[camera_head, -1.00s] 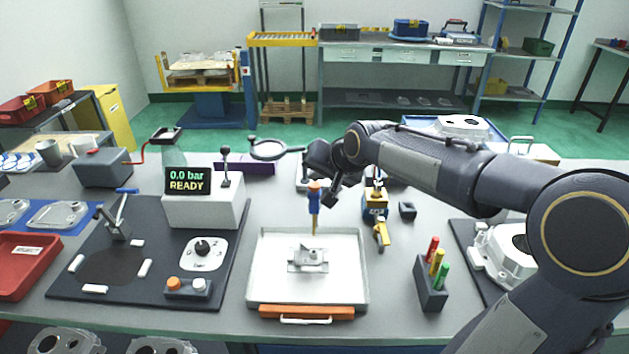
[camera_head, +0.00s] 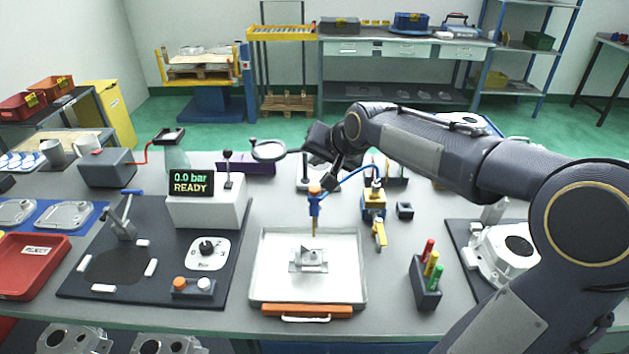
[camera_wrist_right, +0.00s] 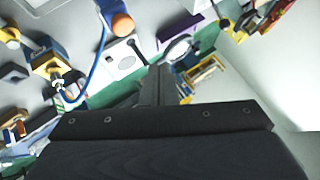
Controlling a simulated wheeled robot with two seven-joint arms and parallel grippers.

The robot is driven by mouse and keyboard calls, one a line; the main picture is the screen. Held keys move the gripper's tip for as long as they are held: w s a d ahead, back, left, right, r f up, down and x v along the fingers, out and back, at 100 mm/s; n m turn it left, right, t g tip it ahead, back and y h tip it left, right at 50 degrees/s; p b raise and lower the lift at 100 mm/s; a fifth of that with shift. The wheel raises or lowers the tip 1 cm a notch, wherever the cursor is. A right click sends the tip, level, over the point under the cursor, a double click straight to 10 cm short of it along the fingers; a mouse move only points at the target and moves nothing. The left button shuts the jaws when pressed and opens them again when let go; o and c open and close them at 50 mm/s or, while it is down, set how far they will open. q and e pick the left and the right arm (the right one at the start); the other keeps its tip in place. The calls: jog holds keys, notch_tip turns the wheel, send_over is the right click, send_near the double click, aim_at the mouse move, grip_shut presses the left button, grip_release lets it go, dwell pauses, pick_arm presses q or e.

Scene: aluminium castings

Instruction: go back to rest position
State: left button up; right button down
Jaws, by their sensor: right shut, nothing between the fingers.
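My right gripper (camera_head: 331,186) is in the head view, above the bench at the middle, just behind and above a blue tool with an orange top (camera_head: 314,203). In the right wrist view its dark fingers (camera_wrist_right: 160,84) are together with nothing between them. I cannot tell whether my gripper touches the tool in the head view. My left gripper is not in view.
A blue hose (camera_head: 362,172) runs close to my right gripper. A magnifier (camera_head: 268,151), a blue-yellow device (camera_head: 373,203) and a pen holder (camera_head: 427,290) stand nearby. A pressure display box (camera_head: 205,209) is on the left. A white casting (camera_head: 503,250) lies beside my right arm.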

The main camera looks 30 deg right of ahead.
jog(key=shift+r, duration=0.15)
dwell(0.3)
jog(key=s+a+f+n+g+y, duration=0.1)
jog(key=s+a+f+n, duration=0.1)
jog(key=s, duration=0.7)
jog(key=s+a+f+n+g+y, duration=0.1)
jog(key=s+a+f, duration=0.3)
jog(key=s, duration=0.5)
jog(key=s+a+f+n+g+y, duration=0.1)
jog(key=s+a+f+n, duration=0.2)
jog(key=s, duration=0.7)
jog(key=a+f, duration=0.1)
jog(key=a, duration=0.1)
jog(key=shift+a+n+g, duration=0.3)
jog(key=shift+f, duration=0.1)
